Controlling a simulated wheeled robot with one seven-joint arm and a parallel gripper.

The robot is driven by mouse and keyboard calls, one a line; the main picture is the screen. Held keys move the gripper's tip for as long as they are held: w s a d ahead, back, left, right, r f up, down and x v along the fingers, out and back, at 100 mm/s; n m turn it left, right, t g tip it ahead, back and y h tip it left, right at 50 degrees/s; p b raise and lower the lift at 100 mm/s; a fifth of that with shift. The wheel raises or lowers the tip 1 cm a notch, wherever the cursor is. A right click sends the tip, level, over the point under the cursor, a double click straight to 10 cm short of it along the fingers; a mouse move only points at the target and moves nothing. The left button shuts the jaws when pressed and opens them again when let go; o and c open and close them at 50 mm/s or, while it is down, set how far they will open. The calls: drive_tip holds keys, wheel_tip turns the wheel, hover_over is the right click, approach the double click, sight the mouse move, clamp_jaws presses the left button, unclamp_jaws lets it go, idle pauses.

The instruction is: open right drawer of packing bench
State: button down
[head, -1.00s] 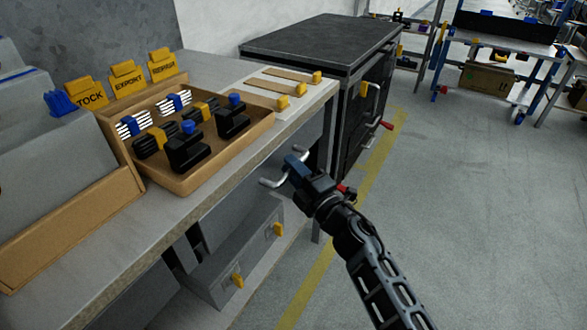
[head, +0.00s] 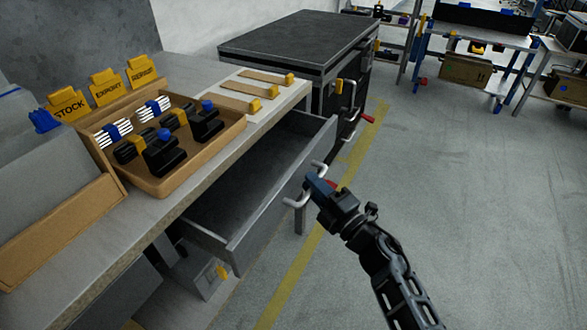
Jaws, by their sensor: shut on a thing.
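The packing bench (head: 150,222) runs along the left of the head view. Its right drawer (head: 285,208) is pulled well out from under the top, and the bare inside shows, dark grey and empty where visible. The drawer has a pale bar handle (head: 291,203) on its front. My gripper (head: 312,183) is at the handle, shut on it, with the fingers partly hidden by the gripper body. My arm reaches in from the lower right.
A cardboard tray (head: 172,186) with black devices stands on the bench top, beside yellow label signs (head: 108,87). A lower unit with a yellow latch (head: 222,271) sits under the drawer. A dark cabinet (head: 298,45) stands behind. The floor (head: 470,200) at right is clear.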

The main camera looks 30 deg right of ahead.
drive_tip(key=s+d+p, duration=0.2)
drive_tip(key=s+d, duration=0.4)
drive_tip(key=s, duration=0.3)
drive_tip(key=shift+d+p, duration=0.3)
drive_tip(key=shift+p, duration=0.1)
drive_tip(key=c, duration=1.1)
unclamp_jaws()
drive_tip(key=v, duration=0.8)
drive_tip(key=shift+f, duration=0.1)
drive_tip(key=s+a+r+m+g+h+p, duration=0.1)
drive_tip(key=s+a+r+m, duration=0.3)
drive_tip(key=s, duration=0.5)
drive_tip(key=s+a+r+m+g+h+p, duration=0.2)
drive_tip(key=s+a+r+m, duration=0.2)
drive_tip(key=s+r+m, duration=0.5)
drive_tip(key=s+a+r+m+g+h+p, duration=0.1)
drive_tip(key=s+a+r+m+p, duration=0.1)
drive_tip(key=s+a+r+m, duration=0.3)
drive_tip(key=s+r+m, duration=0.1)
drive_tip(key=s, duration=0.2)
drive_tip(key=shift+s+r+m+g, duration=0.25)
drive_tip(key=shift+s+m+g, duration=0.05)
drive_tip(key=shift+s+m, duration=0.1)
